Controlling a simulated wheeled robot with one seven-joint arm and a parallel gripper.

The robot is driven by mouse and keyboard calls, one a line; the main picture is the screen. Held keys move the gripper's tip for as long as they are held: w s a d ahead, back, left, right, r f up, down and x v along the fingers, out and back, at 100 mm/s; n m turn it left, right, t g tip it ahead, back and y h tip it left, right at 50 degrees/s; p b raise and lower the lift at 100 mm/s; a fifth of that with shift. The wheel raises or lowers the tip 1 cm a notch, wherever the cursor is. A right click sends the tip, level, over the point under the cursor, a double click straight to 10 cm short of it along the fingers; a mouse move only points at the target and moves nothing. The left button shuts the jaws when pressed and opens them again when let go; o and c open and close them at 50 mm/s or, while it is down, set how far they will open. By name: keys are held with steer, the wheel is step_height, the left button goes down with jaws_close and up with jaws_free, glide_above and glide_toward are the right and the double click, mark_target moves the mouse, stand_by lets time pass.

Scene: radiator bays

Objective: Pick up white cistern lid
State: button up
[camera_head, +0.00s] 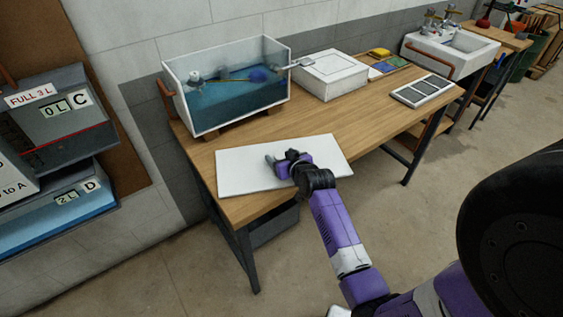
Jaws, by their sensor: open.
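The white cistern lid looks to be the flat white rectangular panel (240,173) lying on the near part of the wooden table. My gripper (277,163) is over the middle of this panel, with its fingers pointing left. It is open, and I see nothing between its fingers. I cannot tell whether the fingers touch the panel. My gripper and wrist hide part of its middle and near right side.
An open cistern (220,105) with blue water stands behind the panel. A white box (329,76) and a dark-panelled frame (423,92) share the table (375,113). A sink (460,50) is at the back right. Labelled tanks (60,120) are at left.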

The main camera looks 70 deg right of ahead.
jaws_close()
stand_by(0.3)
steer(key=shift+r, duration=0.1)
